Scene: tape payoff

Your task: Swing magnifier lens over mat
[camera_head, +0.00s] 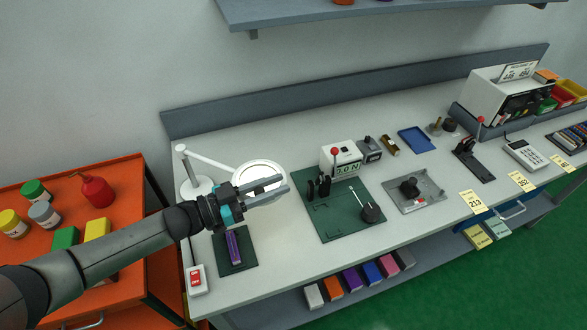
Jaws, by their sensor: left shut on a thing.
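The magnifier lens (259,173) is a round white-rimmed head on a white jointed arm (207,159), which rises from a round white base (197,187) at the bench's left end. My left gripper (268,190) is shut at the lens's near edge; its fingers hide part of the rim, so the exact grip point is unclear. A small dark green mat (246,262) lies in front of the lens, with a purple bar-shaped thing (233,246) on it. The lens is behind and right of this mat. My right gripper is not in view.
A larger green mat (325,228) with a force gauge (341,160) and a lever fixture stands right of the lens. An orange cart (125,205) with jars stands left. A shelf (380,11) hangs above.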

